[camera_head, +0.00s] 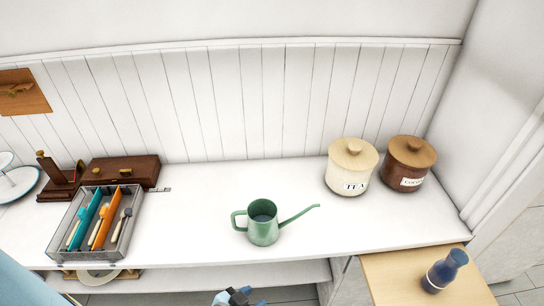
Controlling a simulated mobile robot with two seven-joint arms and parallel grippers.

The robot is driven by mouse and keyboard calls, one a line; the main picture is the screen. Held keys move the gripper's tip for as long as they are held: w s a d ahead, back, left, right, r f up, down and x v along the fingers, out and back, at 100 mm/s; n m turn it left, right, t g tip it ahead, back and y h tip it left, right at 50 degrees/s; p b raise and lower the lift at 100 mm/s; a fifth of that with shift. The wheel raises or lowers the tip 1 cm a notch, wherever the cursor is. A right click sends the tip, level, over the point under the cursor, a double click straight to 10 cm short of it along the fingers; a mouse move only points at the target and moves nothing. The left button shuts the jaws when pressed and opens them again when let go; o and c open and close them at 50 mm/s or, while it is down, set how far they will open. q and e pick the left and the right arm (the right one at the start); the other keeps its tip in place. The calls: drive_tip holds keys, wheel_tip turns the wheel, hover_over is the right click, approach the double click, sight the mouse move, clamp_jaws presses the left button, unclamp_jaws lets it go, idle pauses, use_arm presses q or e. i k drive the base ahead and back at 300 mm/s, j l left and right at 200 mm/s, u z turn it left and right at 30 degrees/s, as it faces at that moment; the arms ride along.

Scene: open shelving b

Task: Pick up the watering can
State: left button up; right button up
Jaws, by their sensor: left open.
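The green watering can (263,222) stands upright on the white shelf top, near its front edge at the middle of the view. Its handle points left and its thin spout points right and slightly up. My left gripper (240,297) shows only in part at the bottom edge, dark with blue tips. It is open, in front of and below the can, and apart from it. My right gripper is not in view.
A grey cutlery tray (54,252) with colourful utensils and a brown wooden box (122,171) stand at left. A cream tea canister (350,168) and a brown canister (408,165) stand at right. A blue bottle (444,271) stands on a wooden surface (390,280). The shelf around the can is clear.

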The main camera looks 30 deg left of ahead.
sight(263, 227)
drive_tip(key=u, duration=0.95)
